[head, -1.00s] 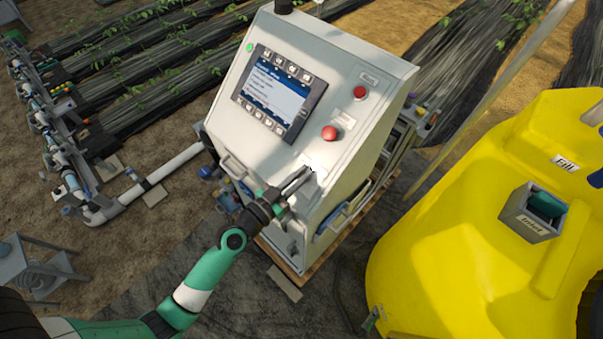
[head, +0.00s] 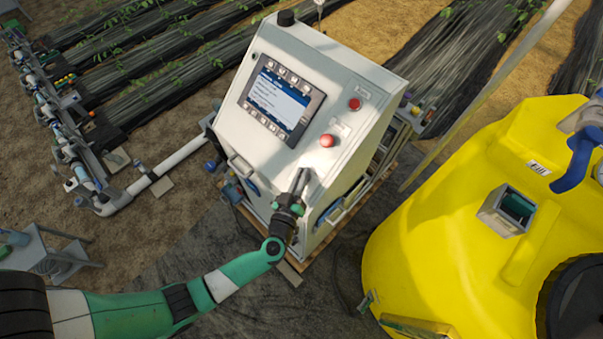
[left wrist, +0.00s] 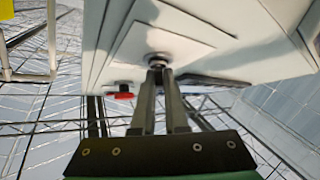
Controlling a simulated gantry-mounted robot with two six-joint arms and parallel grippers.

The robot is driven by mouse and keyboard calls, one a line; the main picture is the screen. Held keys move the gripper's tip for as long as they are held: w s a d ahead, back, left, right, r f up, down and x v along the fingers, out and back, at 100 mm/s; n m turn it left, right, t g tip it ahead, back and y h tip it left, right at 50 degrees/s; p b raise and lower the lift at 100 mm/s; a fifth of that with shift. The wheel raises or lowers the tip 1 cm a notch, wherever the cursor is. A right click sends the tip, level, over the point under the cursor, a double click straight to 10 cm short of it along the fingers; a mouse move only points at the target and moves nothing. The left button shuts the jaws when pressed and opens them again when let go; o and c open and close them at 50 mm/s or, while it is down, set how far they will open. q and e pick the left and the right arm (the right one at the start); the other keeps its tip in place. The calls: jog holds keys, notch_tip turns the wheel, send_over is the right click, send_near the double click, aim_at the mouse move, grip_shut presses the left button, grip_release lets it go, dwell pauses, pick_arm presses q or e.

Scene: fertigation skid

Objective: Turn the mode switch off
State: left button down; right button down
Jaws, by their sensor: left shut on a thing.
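The grey cabinet (head: 240,125) carries a sloped control panel with a lit screen (head: 283,100) and two red buttons. My left gripper (head: 304,172) is at the lower right of this panel, its long fingers reaching up to the face. In the left wrist view, the fingertips (left wrist: 160,76) are shut on the small round mode switch (left wrist: 157,58), set in a pale square plate (left wrist: 172,38). The fingers cover part of the switch, and its pointer position cannot be read. In the head view the switch is hidden behind the fingers. My right gripper is out of view.
The upper red button (head: 354,104) and lower red button (head: 327,140) stand out above the fingers. A yellow tank (head: 440,230) with a blue handle (head: 580,160) fills the right. White pipes (head: 165,172) run on the left. A small grey table (head: 45,257) stands at lower left.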

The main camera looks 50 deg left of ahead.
pick_arm(q)
jog(key=shift+n+g+y, duration=0.5)
jog(key=shift+n+g, duration=0.2)
jog(key=shift+n, duration=0.4)
jog(key=c, duration=0.9)
grip_release()
jog(key=shift+c, duration=0.2)
jog(key=v, duration=1.1)
jog(key=shift+s+d, duration=0.2)
jog(key=shift+d, duration=0.05)
